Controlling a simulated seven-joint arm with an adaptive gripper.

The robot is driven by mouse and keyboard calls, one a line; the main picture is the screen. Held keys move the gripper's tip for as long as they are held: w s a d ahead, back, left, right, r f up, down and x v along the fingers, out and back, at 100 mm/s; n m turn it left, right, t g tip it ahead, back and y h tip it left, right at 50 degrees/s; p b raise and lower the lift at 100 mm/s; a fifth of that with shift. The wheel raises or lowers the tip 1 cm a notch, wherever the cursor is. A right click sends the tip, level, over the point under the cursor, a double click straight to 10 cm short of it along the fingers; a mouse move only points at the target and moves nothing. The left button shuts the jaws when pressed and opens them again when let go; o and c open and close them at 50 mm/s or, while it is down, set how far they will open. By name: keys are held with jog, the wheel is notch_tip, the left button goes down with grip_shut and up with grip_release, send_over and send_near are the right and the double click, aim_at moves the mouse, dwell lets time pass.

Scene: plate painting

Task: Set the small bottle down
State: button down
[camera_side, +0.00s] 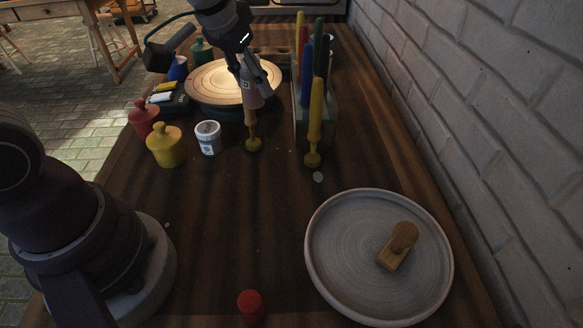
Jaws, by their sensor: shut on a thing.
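My gripper (253,80) reaches down from the top of the side view, in front of the round light wooden disc (215,82). It is shut on a small pinkish bottle (254,98), whose upper part the fingers cover. The bottle appears just above and behind a yellow wooden tool (252,128) that stands on the table. I cannot tell whether the bottle touches the tool or how high it is above the table (230,215).
Red (143,118) and yellow (166,146) lidded pots and a white jar (208,138) stand left. Upright coloured tools (315,110) stand right. A grey plate (330,280) holds a wooden piece (398,245). A red cap (250,305) is in front. The middle table is mostly clear.

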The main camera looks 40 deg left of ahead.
jog(key=shift+m, duration=0.6)
jog(key=f, duration=0.5)
jog(key=d+f, duration=0.1)
jog(key=f, duration=0.3)
jog(key=d+f, duration=0.1)
jog(key=f, duration=0.4)
jog(key=shift+d+f, duration=0.15)
jog(key=shift+f, duration=0.2)
jog(key=c, duration=0.7)
grip_release()
jog(key=shift+f, duration=0.1)
jog(key=shift+c, duration=0.2)
